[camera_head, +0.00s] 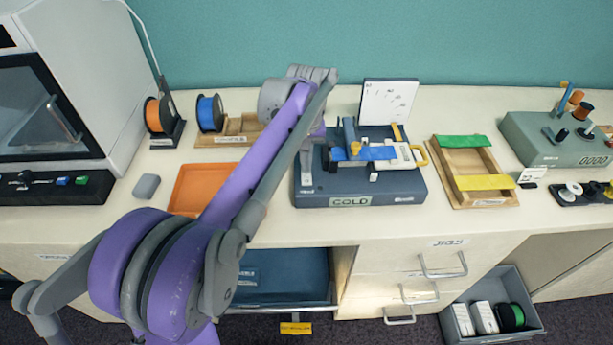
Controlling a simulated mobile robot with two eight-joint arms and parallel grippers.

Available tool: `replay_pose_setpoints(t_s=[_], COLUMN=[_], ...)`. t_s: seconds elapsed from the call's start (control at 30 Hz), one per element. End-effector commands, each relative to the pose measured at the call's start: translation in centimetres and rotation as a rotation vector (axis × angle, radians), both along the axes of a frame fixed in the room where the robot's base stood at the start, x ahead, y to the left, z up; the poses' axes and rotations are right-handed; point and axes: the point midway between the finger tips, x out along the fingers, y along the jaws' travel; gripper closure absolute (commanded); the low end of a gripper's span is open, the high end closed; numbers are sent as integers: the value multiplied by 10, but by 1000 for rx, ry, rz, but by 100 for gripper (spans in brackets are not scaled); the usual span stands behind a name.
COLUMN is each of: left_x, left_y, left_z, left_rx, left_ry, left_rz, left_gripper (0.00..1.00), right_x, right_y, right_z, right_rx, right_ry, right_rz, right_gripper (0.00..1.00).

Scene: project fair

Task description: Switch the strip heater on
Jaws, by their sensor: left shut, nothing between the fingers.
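The strip heater (415,187) is a dark blue box on the bench, with a sign reading COLD on its front face. A blue strip (365,154) lies across its top, next to a cream clamp-like part with a yellow end. A small white piece (373,177) sits near the front of its top; I cannot tell if it is the switch. My right gripper is out of view.
An orange tray (190,187) and a grey block (146,186) lie left of the heater. A wooden jig (462,163) with green and yellow strips stands to its right. A white board (388,102) stands behind. A drawer (280,280) is open below the bench front.

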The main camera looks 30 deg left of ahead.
Motion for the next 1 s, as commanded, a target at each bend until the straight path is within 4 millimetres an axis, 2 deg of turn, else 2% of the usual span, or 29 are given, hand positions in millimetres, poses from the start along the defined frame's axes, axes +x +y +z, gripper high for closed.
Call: replay_pose_setpoints(t_s=[0.67, 1.0], left_x=[0, 0], left_y=[0, 0], left_z=[-9, 12], left_rx=[0, 0], left_ry=[0, -1], left_rz=[0, 0], left_gripper=[100, 100], right_x=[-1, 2], right_y=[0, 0], right_z=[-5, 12], right_rx=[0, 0], right_ry=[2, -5], right_rz=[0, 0], right_gripper=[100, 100])
